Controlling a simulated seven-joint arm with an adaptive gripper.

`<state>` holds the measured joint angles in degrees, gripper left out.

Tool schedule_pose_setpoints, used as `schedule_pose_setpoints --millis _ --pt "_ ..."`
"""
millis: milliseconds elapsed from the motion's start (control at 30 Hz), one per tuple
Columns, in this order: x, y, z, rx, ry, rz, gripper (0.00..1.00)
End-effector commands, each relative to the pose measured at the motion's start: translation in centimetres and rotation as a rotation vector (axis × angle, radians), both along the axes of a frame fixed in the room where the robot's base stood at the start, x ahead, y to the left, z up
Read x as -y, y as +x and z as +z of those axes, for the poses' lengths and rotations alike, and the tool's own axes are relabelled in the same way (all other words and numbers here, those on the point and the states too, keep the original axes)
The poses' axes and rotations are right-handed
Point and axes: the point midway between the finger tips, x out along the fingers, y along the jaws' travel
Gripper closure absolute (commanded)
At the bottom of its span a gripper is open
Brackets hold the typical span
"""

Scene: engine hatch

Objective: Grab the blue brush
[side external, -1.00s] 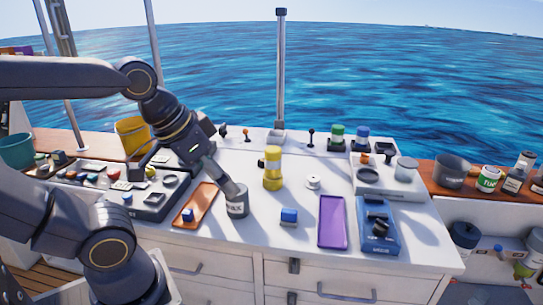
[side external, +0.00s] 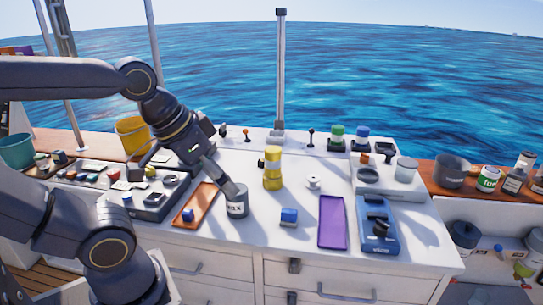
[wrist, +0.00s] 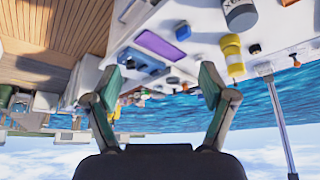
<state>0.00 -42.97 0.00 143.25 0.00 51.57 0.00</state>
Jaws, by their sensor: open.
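A small blue block-shaped thing (side external: 288,216) stands on the white counter between the grey can and the purple tray; it may be the blue brush, but no bristles can be made out. It also seems to show in the wrist view (wrist: 183,32). Another small blue thing (side external: 187,214) lies in the orange tray (side external: 208,197). My gripper (wrist: 166,82) is open and empty in the wrist view. In the side view it points down to the right, near the labelled grey can (side external: 237,205), left of the blue block. Whether it touches the can is unclear.
A yellow cylinder (side external: 272,172) and white spool (side external: 313,182) stand behind the blue block. A purple tray (side external: 332,222) and blue device (side external: 378,225) lie to its right. The dark organiser (side external: 150,206) holds small parts on the left. Counter around the block is clear.

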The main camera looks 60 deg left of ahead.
Motion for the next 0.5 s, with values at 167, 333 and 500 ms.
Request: schedule_pose_setpoints --millis 167,333,500 --pt "0.0 0.0 0.0 0.000 0.000 0.000 0.17" --pt "0.0 0.1 0.8 0.005 -0.044 0.076 0.17" --pt "-0.5 4.4 4.5 -0.022 -0.154 0.266 0.17"
